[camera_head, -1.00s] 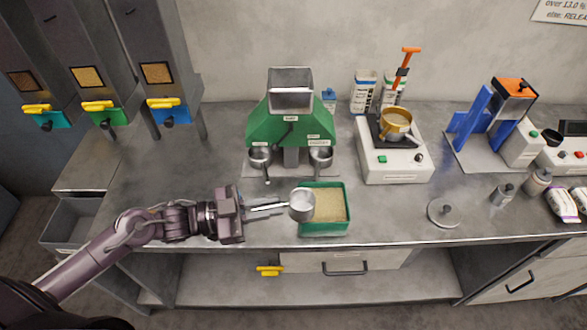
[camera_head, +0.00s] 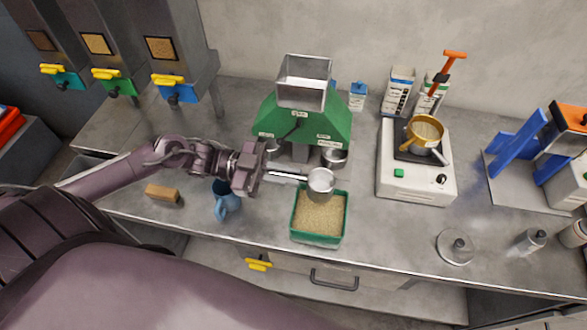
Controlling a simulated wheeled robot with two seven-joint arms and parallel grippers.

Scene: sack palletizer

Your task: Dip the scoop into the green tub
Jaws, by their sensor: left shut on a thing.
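The green tub (camera_head: 319,239) stands near the front edge of the metal bench and holds tan grain. My left gripper (camera_head: 262,172) is shut on the handle of the metal scoop (camera_head: 321,183), just left of and behind the tub. The scoop's round cup hangs above the tub's back rim, apart from the grain as far as I can tell. I cannot see whether the cup holds anything. My right gripper is not in view.
A green divider with a hopper (camera_head: 303,85) and metal cups stands behind the tub. A white scale-like device (camera_head: 416,165) with a brass pan stands right.

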